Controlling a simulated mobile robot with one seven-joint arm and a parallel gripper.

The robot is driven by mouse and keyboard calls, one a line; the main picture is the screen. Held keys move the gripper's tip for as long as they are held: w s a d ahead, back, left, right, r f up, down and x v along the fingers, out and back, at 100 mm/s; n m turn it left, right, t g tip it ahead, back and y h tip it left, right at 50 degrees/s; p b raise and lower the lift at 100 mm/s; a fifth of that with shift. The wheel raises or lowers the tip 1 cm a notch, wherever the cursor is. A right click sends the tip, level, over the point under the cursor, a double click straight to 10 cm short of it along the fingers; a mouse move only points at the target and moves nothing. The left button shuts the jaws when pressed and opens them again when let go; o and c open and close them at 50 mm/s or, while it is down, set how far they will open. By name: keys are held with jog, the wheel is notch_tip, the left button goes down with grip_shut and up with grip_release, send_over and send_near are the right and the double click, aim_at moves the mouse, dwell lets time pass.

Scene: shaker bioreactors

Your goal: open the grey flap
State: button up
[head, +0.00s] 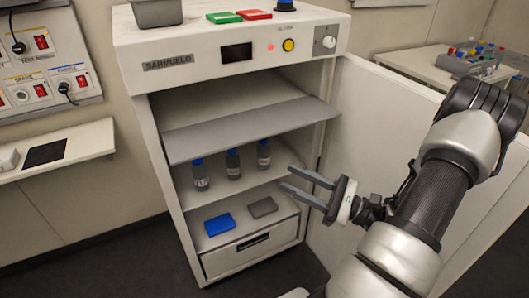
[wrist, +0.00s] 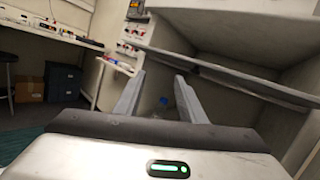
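The grey flap (head: 250,130) is a long flat panel across the front of the white cabinet, below its upper compartment and above the bottles. It looks slanted, with its lower edge towards me; its exact angle is hard to tell. In the wrist view the flap (wrist: 245,83) crosses the upper right as a grey strip. My gripper (head: 288,179) is open and empty, below the flap's right part and apart from it. Its two fingers also show in the wrist view (wrist: 160,77), with a blue-capped bottle (wrist: 163,103) seen between them.
Three blue-capped bottles (head: 232,164) stand on the shelf under the flap. A blue box (head: 219,224) and a grey box (head: 262,207) lie below, above a drawer (head: 250,246). The cabinet's white door (head: 375,125) stands open on the right, behind my arm.

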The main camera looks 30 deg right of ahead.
jog(key=s+d+f+m+t+h, duration=0.2)
jog(key=d+f+m+t+h, duration=0.2)
jog(key=d+m+t+h, duration=0.15)
jog(key=b, duration=0.2)
send_near(255, 126)
jog(key=w, duration=0.1)
jog(key=w+a, duration=0.1)
jog(key=w, duration=0.1)
jog(key=shift+w+a+r+y, duration=0.15)
jog(key=shift+w+a+y, duration=0.05)
jog(key=shift+y, duration=0.15)
grip_shut()
